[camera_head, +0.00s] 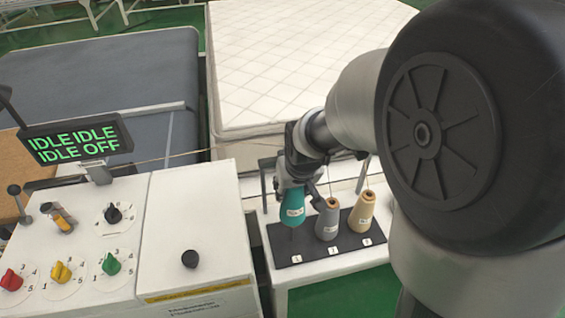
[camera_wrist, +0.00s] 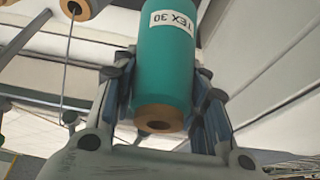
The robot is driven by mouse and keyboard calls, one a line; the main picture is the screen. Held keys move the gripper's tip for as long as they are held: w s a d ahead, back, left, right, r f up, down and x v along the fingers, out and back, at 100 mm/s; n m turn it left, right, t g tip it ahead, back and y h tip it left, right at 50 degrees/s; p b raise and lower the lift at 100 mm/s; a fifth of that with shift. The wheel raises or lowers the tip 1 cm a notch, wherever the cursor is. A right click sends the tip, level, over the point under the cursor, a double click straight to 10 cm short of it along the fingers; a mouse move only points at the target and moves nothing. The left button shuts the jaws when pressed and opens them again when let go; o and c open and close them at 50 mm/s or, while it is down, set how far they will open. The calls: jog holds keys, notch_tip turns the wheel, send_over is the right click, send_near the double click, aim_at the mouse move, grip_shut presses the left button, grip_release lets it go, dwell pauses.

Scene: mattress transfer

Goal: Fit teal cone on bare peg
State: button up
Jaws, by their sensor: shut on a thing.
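The teal cone (camera_head: 292,207) with a white label is in my gripper (camera_head: 293,186), above the left place of the black peg board (camera_head: 283,251). In the wrist view my gripper (camera_wrist: 167,95) is shut on the teal cone (camera_wrist: 165,60), one finger on each side. The cone's brown end (camera_wrist: 159,117) with a hole faces the wrist camera. The cone looks near upright in the head view. I cannot make out the bare peg below it, nor whether the cone touches it.
A grey cone (camera_head: 327,222) and a tan cone (camera_head: 362,212) stand on the board close to the right, with threads rising. A white cabinet with a black knob (camera_head: 190,259) stands left. A display (camera_head: 76,139) reads IDLE and OFF. A mattress (camera_head: 265,60) lies behind.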

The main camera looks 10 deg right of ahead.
aim_at(296, 206)
jog(key=shift+f+b, duration=1.1)
jog(key=shift+f, duration=0.55)
jog(key=shift+f+b, duration=3.6)
jog(key=shift+f, duration=0.65)
jog(key=o, duration=1.3)
jog(key=v, duration=1.1)
jog(key=shift+s+r, duration=0.3)
jog(key=shift+r, duration=0.15)
